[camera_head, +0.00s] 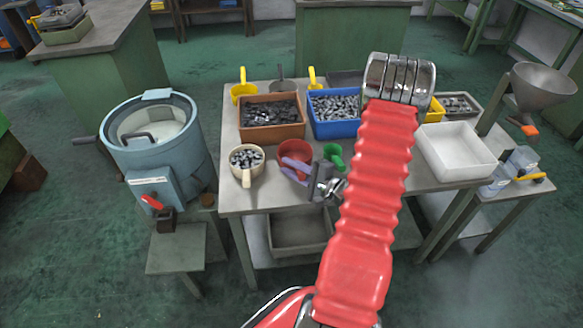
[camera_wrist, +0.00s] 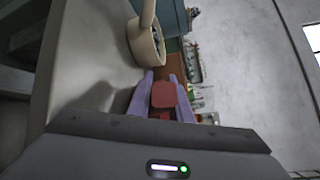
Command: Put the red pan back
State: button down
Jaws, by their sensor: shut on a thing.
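The red pan (camera_head: 295,149) is at the middle of the grey workbench (camera_head: 240,198), just right of a cream pan (camera_head: 247,161) filled with metal parts. My gripper (camera_head: 293,165), with purple fingers, is shut on the red pan. In the wrist view a red part of the pan (camera_wrist: 163,95) sits between the two purple fingers (camera_wrist: 180,103). The cream pan (camera_wrist: 146,45) shows just beyond the fingertips there. I cannot tell whether the red pan touches the bench. Its inside is partly hidden by my fingers.
A brown bin (camera_head: 272,132) and a blue bin (camera_head: 334,129) of parts stand behind, with yellow pans (camera_head: 243,92) further back. A green pan (camera_head: 335,152) is close on the right. A white tray (camera_head: 457,152) is at right, a blue drum machine (camera_head: 158,150) at left.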

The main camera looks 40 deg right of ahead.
jog(key=shift+f, duration=0.15)
jog(key=c, duration=1.6)
grip_release()
jog(key=v, duration=1.2)
